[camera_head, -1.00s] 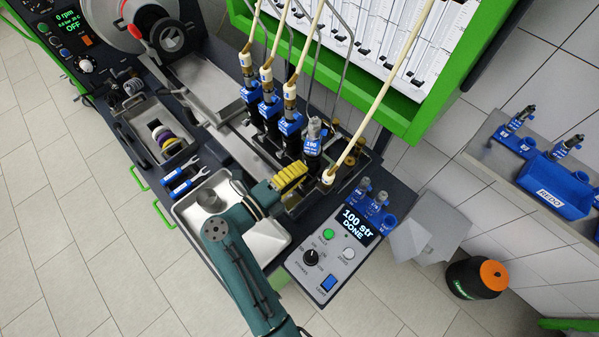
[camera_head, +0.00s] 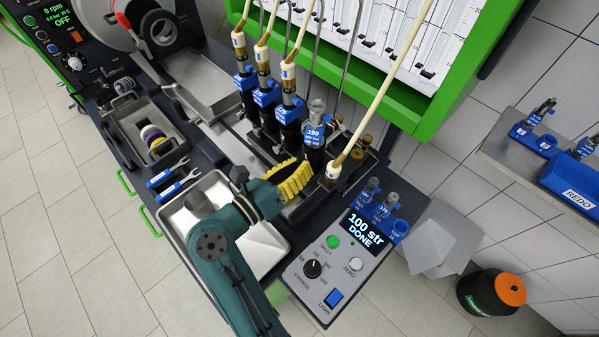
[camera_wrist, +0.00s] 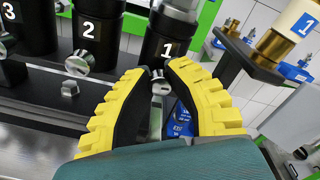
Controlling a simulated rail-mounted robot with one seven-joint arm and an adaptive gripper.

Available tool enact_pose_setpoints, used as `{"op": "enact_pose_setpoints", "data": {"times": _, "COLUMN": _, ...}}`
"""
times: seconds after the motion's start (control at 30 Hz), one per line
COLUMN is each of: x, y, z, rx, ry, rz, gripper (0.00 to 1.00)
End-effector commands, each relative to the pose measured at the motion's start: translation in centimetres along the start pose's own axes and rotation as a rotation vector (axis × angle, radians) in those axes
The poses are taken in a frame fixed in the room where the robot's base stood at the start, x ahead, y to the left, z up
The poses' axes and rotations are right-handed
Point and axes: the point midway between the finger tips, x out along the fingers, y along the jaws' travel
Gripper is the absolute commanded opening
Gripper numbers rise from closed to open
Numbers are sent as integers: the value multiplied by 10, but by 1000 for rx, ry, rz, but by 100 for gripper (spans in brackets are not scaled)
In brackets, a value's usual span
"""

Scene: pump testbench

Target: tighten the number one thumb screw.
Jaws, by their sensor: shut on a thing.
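The number one holder (camera_wrist: 167,32) is a black cylinder marked "1" in the wrist view. The number one thumb screw (camera_wrist: 160,87) is a small metal screw at its foot. My gripper (camera_wrist: 155,73) has two yellow ribbed fingers with dark inner pads. Their tips close on the thumb screw from both sides, and its head shows between them. In the head view my gripper (camera_head: 297,176) is at the foot of the nearest holder, which carries a blue "190" unit (camera_head: 314,140). The thumb screw is hidden there.
The number two holder (camera_wrist: 90,30) and its thumb screw (camera_wrist: 77,65) stand to the left. A capped pipe end (camera_head: 333,172) is close right of my gripper. A metal tray (camera_head: 262,245) lies beneath my arm. The control panel (camera_head: 338,265) reads "100 str DONE".

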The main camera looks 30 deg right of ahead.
Motion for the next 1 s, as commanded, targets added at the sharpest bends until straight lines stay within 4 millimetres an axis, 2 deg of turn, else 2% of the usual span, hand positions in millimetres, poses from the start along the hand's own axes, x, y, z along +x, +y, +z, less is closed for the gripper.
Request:
{"op": "enact_pose_setpoints", "data": {"times": 0.03, "x": 0, "y": 3, "z": -5, "rx": 47, "ry": -1, "rz": 1, "gripper": 0}}
{"op": "enact_pose_setpoints", "data": {"times": 0.5, "x": 0, "y": 3, "z": -5, "rx": 444, "ry": -8, "rz": 16, "gripper": 0}}
{"op": "enact_pose_setpoints", "data": {"times": 0.7, "x": 0, "y": 2, "z": -3, "rx": 548, "ry": -10, "rz": 20, "gripper": 0}}
{"op": "enact_pose_setpoints", "data": {"times": 1.0, "x": 0, "y": 1, "z": -1, "rx": 614, "ry": -10, "rz": 23, "gripper": 0}}
